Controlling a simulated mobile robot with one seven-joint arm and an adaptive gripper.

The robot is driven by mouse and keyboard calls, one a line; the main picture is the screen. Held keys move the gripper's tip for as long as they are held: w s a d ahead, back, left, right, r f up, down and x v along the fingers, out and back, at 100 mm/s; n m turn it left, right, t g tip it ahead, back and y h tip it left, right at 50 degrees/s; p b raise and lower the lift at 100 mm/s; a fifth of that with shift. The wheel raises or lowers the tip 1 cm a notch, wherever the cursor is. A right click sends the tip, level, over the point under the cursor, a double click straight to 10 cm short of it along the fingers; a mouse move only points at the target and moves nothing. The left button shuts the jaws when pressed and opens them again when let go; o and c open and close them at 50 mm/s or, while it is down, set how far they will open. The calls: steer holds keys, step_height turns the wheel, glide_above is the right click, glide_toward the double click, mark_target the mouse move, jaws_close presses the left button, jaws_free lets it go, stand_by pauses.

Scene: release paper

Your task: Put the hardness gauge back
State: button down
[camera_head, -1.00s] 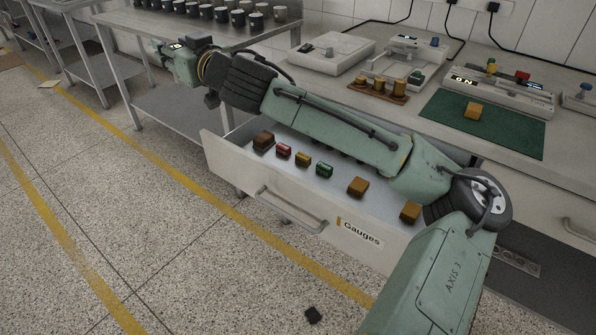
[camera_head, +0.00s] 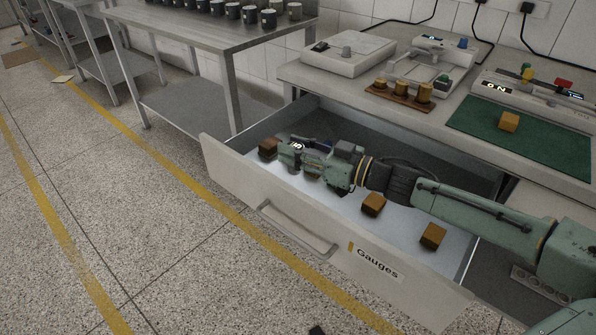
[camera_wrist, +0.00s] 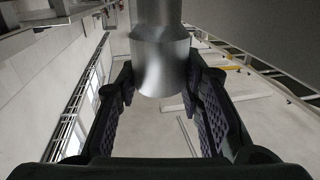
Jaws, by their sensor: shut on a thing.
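The open drawer (camera_head: 235,184) labelled "Gauges" stands out below the bench. My gripper (camera_head: 318,150) is low over the drawer's far left part, inside its walls. In the wrist view my gripper (camera_wrist: 165,85) is shut on the hardness gauge, whose silver metal cylinder (camera_wrist: 163,60) shows between the dark fingers. A small lit display (camera_head: 292,147) shows at the far end of the arm. I cannot tell whether the gauge touches the drawer floor.
A brown block (camera_head: 268,148) lies just left of my gripper; two orange-brown blocks, (camera_head: 374,204) and (camera_head: 433,235), lie to the right under my arm. Testers and a green mat (camera_head: 548,147) with a block (camera_head: 509,121) are on the bench. A metal table with dark cups stands left.

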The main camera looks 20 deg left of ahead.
mark_target(300, 171)
steer(key=shift+f, duration=2.6)
steer(key=shift+f, duration=0.6)
steer(key=c, duration=1.1)
jaws_free()
steer(key=shift+r, duration=0.1)
steer(key=shift+r, duration=0.4)
steer(key=d, duration=0.5)
steer(key=s+d+b, duration=0.1)
steer(key=d, duration=0.1)
steer(key=shift+s+d+r, duration=0.1)
steer(key=shift+d, duration=0.1)
